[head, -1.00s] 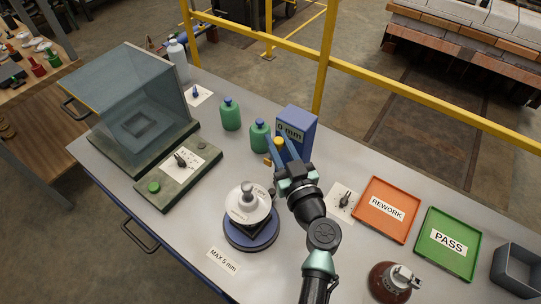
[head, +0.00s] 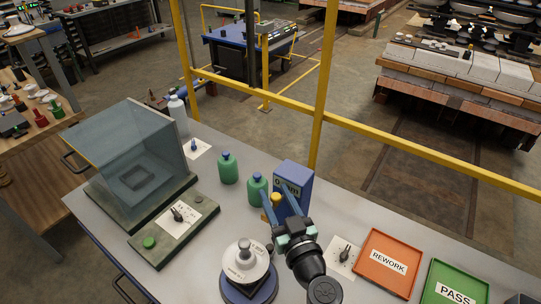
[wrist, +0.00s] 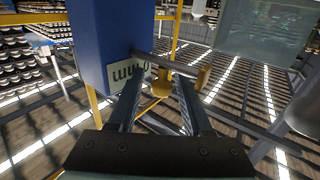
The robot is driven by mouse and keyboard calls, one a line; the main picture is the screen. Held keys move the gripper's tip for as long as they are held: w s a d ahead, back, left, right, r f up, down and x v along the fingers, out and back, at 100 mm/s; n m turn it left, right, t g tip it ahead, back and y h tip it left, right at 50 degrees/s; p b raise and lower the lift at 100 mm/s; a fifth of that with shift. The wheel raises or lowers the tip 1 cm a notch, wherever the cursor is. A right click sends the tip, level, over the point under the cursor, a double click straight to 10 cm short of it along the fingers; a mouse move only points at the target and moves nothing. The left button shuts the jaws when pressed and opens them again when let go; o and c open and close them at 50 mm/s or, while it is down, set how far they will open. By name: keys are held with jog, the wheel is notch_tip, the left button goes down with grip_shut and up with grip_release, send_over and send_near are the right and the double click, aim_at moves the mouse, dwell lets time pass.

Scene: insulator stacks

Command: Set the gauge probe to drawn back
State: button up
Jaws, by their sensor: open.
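The gauge is a blue upright box (head: 296,178) with a pale display, partly hidden by a finger in the head view. The knob also shows in the head view (head: 276,199). My gripper (head: 277,196) is open, its fingers on either side of the knob in both views. I cannot tell whether they touch it.
A white insulator (head: 246,261) stands on a blue turntable (head: 236,290) in front of the gauge. Green bottles (head: 257,188) stand close left of it. A glass-covered box (head: 135,160) is at left. The orange REWORK tray (head: 388,261) and green PASS tray (head: 455,287) lie at right.

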jog(key=shift+d, duration=0.15)
jog(key=s+a+p, duration=0.2)
jog(key=s+p, duration=0.1)
jog(key=shift+s+a+r, duration=0.15)
jog(key=shift+s+a, duration=0.15)
jog(key=shift+a, duration=0.05)
jog(key=b+v, duration=0.5)
jog(key=v, duration=0.8)
jog(key=w+a+r+t, duration=0.1)
jog(key=w+r, duration=0.1)
jog(key=r, duration=0.9)
jog(key=w+a+r+t+p, duration=0.1)
jog(key=w+a+r+t, duration=0.1)
jog(key=r, duration=0.9)
jog(key=w+a+r+n+t+p, duration=0.1)
jog(key=w+a+r, duration=0.1)
jog(key=r, duration=0.9)
jog(key=shift+w+r+h, duration=0.15)
jog(key=shift+w+h, duration=0.15)
jog(key=shift+w, duration=0.45)
